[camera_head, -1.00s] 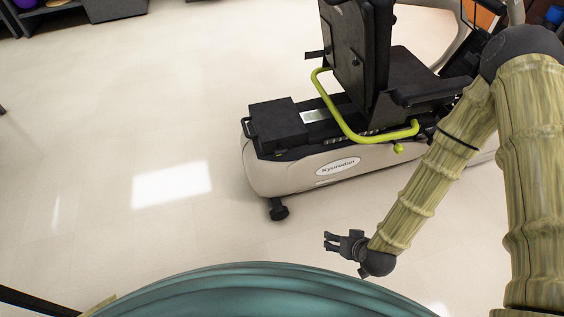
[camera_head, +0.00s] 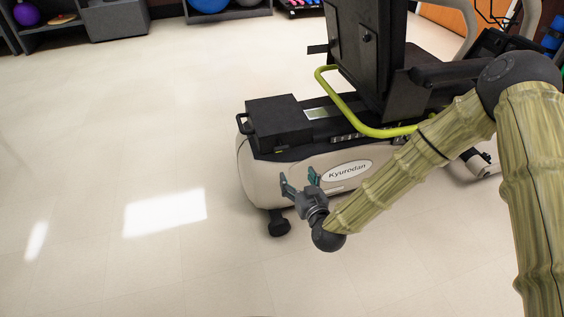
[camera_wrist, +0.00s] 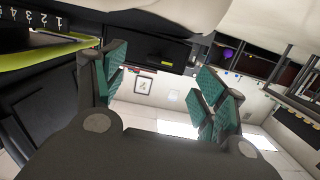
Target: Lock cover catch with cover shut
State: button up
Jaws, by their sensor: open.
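The recumbent stepper stands at the centre right, with a black box-shaped cover (camera_head: 278,122) on its rear end. The cover looks closed and flat on top. A black loop-like part (camera_head: 244,126), possibly the catch or a handle, sticks out at its left end; whether it is locked I cannot tell. My gripper (camera_head: 299,181) is open and empty, in front of the stepper's pale lower side (camera_head: 262,178), lower in the picture than the cover and apart from it. In the wrist view my gripper's green-padded fingers (camera_wrist: 160,78) are spread with nothing between them.
A yellow-green bar (camera_head: 350,117) curves beside the seat, and the black seat back (camera_head: 362,50) rises behind it. A dark foot (camera_head: 278,224) stands under the stepper's rear end. Floor at left is clear (camera_head: 90,150). Shelves (camera_head: 55,30) stand at the back left.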

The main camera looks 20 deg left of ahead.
aim_at(283, 150)
jog(key=shift+t+y, duration=0.3)
jog(key=shift+t, duration=0.5)
jog(key=b+x, duration=0.2)
jog(key=x, duration=0.2)
jog(key=b+x, duration=0.2)
jog(key=x, duration=0.2)
jog(key=b+x, duration=0.2)
jog(key=x, duration=0.2)
jog(key=shift+a+r+b, duration=0.4)
jog(key=shift+a, duration=0.15)
jog(key=shift+w+a+r, duration=0.1)
jog(key=shift+w+a, duration=0.3)
jog(key=shift+w, duration=0.15)
jog(key=c, duration=1)
jog(key=shift+c, duration=0.2)
